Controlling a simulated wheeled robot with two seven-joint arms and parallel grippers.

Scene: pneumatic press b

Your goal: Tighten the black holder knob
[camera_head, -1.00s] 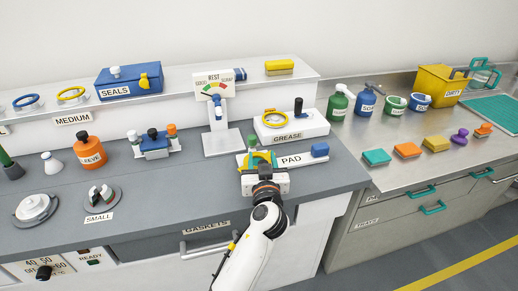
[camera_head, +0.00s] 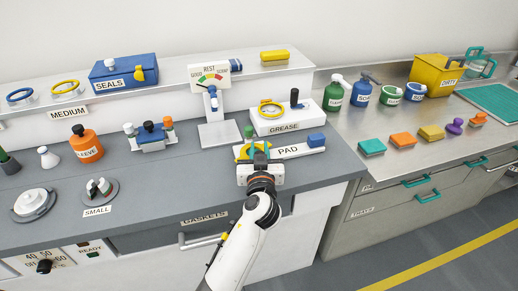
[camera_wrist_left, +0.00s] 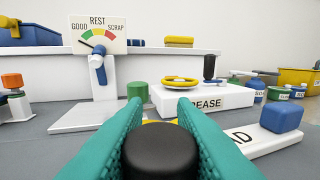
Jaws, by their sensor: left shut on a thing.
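The black holder knob (camera_wrist_left: 160,152) is a round, flat-topped black cap in the left wrist view. The teal fingers of my left gripper (camera_wrist_left: 160,125) lie on both sides of it and are shut on it. In the head view my left gripper (camera_head: 260,150) is at the near end of the white pad block (camera_head: 302,151), and its fingers and wrist hide the knob there. A yellow part (camera_head: 241,152) and a green knob (camera_head: 248,131) show just beside and behind the fingers. The green knob also shows in the wrist view (camera_wrist_left: 138,91). My right gripper is not in view.
A gauge stand (camera_head: 211,76) with a blue lever stands behind, left of the gripper. The white grease block (camera_head: 288,124) with a yellow ring and black handle is behind right. A blue block (camera_head: 316,140) sits on the pad's right end.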

